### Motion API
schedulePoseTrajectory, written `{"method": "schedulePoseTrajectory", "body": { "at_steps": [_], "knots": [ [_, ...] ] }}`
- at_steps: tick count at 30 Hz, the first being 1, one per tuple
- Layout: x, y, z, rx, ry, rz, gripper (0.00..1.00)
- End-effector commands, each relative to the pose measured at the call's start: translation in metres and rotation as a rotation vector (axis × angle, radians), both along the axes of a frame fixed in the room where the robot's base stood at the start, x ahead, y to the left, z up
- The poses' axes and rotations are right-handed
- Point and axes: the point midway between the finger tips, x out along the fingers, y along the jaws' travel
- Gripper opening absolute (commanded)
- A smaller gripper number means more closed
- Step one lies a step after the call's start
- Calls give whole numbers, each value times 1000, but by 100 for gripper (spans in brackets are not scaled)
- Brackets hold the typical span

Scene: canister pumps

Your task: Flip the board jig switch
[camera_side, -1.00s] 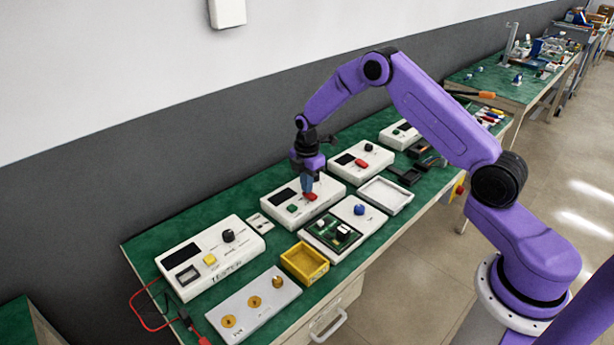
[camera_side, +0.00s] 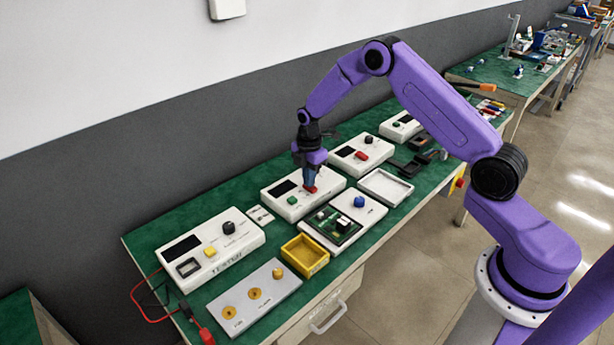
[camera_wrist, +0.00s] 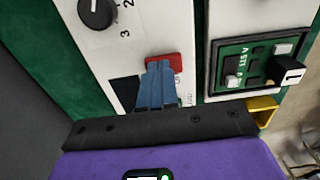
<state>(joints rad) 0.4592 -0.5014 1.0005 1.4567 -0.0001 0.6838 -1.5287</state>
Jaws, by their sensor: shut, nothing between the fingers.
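The board jig (camera_side: 375,217) is a white plate holding a green circuit board (camera_side: 328,228) with a blue knob at its far right; part of it shows in the wrist view (camera_wrist: 225,22). On the board, the wrist view shows a black part (camera_wrist: 290,72) with a white top marked "1" and "115 V" lettering. My gripper (camera_side: 308,187) is over the white box (camera_side: 275,200) behind the jig, at a red switch (camera_side: 313,190). In the wrist view my blue fingers (camera_wrist: 157,85) are shut and empty, overlapping the red switch (camera_wrist: 163,58). I cannot tell whether they touch it.
A white tester (camera_side: 245,240) and a grey plate with brass parts (camera_side: 240,318) are at the left. Another white box (camera_side: 380,148) stands behind.

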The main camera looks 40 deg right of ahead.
Motion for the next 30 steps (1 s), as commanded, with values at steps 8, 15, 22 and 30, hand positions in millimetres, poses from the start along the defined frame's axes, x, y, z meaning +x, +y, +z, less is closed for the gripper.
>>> {"method": "schedulePoseTrajectory", "body": {
  "at_steps": [8, 15, 22, 30],
  "knots": [
    [-6, 0, 3, 0, -2, 0, 0],
    [-6, 0, 4, 0, -3, 0, 0],
    [-5, 0, 27, 0, -7, 0, 0],
    [-6, 0, 83, 0, -8, 0, 0]
  ]
}}
